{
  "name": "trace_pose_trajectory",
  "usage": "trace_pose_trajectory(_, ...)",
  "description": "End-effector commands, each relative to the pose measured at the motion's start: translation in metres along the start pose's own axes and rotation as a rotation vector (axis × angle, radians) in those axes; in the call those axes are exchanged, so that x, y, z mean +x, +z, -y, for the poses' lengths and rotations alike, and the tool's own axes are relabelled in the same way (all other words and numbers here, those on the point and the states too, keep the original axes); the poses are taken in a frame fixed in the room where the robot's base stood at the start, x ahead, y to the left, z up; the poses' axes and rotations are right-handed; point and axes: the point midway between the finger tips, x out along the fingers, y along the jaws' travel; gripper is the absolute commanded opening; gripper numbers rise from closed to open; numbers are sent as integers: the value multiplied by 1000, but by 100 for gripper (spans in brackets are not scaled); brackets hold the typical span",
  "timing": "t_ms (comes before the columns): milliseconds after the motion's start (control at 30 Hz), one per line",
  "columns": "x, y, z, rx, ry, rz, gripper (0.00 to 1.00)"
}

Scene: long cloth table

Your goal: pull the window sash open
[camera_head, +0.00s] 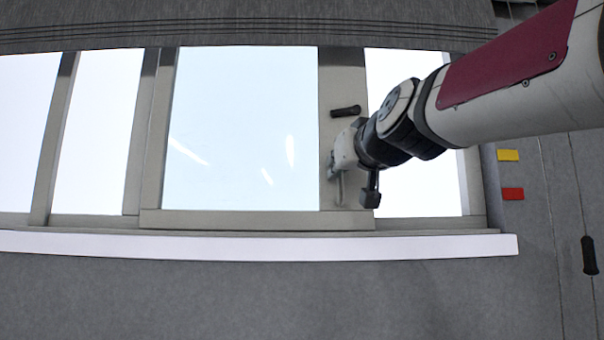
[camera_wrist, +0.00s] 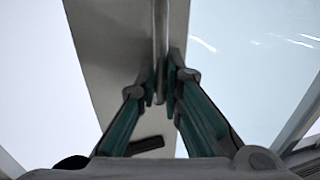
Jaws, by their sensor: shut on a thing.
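The window sash (camera_head: 250,219) is a grey-framed glass pane in the middle of the window. Its wide right stile (camera_head: 342,75) carries a dark latch (camera_head: 345,111) and a slim metal bar handle (camera_head: 338,192). My gripper (camera_head: 335,172) is at the stile, partly hidden by my wrist. In the wrist view my gripper (camera_wrist: 161,90) has its fingers closed around the handle (camera_wrist: 160,40), which runs between the fingertips. The stile (camera_wrist: 115,50) and the dark latch (camera_wrist: 146,145) also show there. Bright openings show on both sides of the sash.
A white sill (camera_head: 250,246) runs below the window, and a grey blind (camera_head: 250,25) hangs above. Fixed frame posts (camera_head: 55,140) stand to the left. Yellow (camera_head: 508,155) and red (camera_head: 513,194) tags and a black handle (camera_head: 589,255) are on the right wall.

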Motion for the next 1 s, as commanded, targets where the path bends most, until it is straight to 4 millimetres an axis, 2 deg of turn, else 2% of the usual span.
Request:
trace_pose_trajectory(467,1,1,4,1,-2,2,0)
trace_pose_trajectory(533,1,1,4,1,-2,2,17)
trace_pose_trajectory(867,0,0,4,0,0,1,17)
trace_pose_trajectory(1000,-10,0,4,-1,-1,0,17)
